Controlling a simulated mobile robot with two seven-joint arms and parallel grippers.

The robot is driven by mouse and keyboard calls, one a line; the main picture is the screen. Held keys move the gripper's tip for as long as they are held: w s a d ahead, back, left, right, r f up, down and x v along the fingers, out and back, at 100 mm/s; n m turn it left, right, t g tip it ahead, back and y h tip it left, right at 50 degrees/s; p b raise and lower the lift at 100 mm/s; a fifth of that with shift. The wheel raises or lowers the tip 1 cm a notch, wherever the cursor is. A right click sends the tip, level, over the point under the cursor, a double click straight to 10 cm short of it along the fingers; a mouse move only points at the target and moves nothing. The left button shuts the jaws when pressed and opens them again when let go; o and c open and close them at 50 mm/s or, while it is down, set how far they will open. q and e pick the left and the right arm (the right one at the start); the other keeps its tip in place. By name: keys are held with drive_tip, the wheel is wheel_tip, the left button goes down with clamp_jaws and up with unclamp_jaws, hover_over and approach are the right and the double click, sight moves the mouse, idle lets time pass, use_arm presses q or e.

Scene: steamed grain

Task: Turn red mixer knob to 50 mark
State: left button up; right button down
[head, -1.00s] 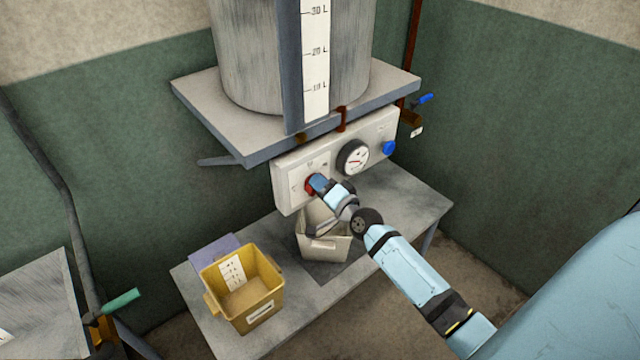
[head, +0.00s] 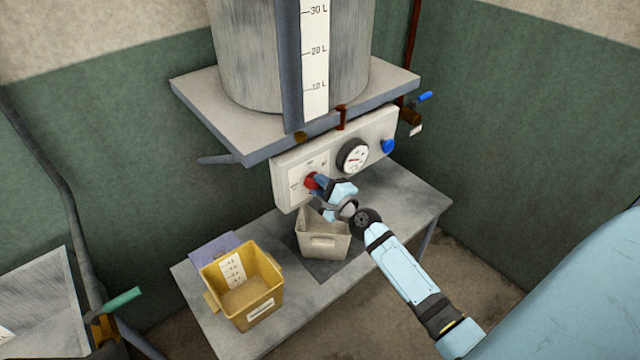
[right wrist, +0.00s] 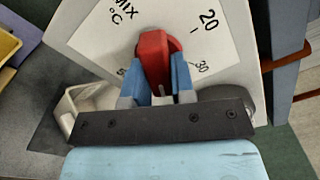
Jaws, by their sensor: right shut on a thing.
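The red mixer knob (head: 310,180) sits at the left end of the pale control panel (head: 288,193). My right gripper (head: 319,184) is at the knob. In the right wrist view its two blue fingers (right wrist: 161,88) are closed on either side of the red knob (right wrist: 154,55). The white dial plate (right wrist: 112,42) reads "MIX °C", with 20 at upper right and 30 at right. A mark starting with 5 shows at lower left, partly hidden by a finger. I cannot tell exactly which mark the knob points at. My left gripper is not in view.
A round gauge (head: 352,156) and a blue knob (head: 388,147) are further right on the panel. A large tank (head: 245,60) stands on the shelf above. Below, a pale container (head: 322,246) and a yellow bin (head: 262,312) stand on the grey table (head: 410,205).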

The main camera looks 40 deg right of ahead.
drive_tip(key=m+p, duration=0.1)
drive_tip(key=m, duration=0.4)
drive_tip(key=shift+a+m, duration=0.1)
drive_tip(key=shift+m, duration=0.3)
drive_tip(key=m+p, duration=0.2)
drive_tip(key=m, duration=0.3)
drive_tip(key=shift+a+f, duration=0.1)
drive_tip(key=shift+a, duration=0.05)
drive_tip(key=shift+m+p, duration=0.45)
drive_tip(key=shift+m, duration=0.45)
drive_tip(key=shift+f, duration=0.1)
drive_tip(key=c, duration=1)
unclamp_jaws()
drive_tip(key=shift+o, duration=0.2)
